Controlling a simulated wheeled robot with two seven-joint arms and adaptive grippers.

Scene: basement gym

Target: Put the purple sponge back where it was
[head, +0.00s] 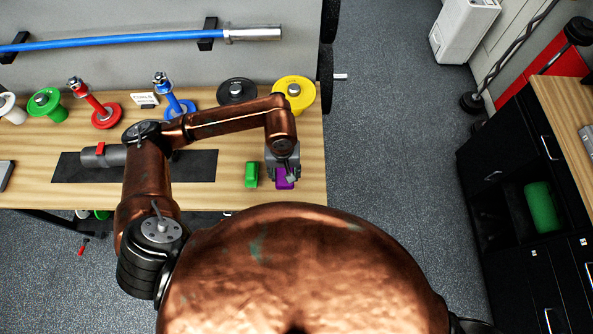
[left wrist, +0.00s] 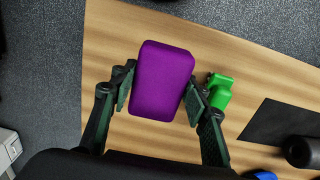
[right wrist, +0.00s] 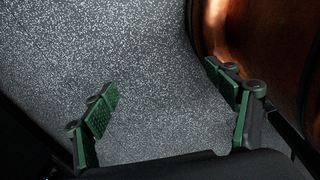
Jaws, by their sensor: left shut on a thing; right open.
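The purple sponge (head: 285,182) is at the right end of the wooden table, near its front edge. My left gripper (head: 284,172) comes down on it from above and is shut on it. In the left wrist view the sponge (left wrist: 162,80) sits between the two green-padded fingers (left wrist: 160,93), with the tabletop behind it. I cannot tell whether the sponge touches the table or is slightly above it. My right gripper (right wrist: 165,95) is open and empty over the grey floor, beside my copper body.
A green object (head: 251,174) stands just left of the sponge. A black mat (head: 203,166) with a dark cylinder lies further left. A yellow plate (head: 294,94) and a black plate (head: 237,91) stand at the back. A cabinet (head: 520,160) stands right, across open floor.

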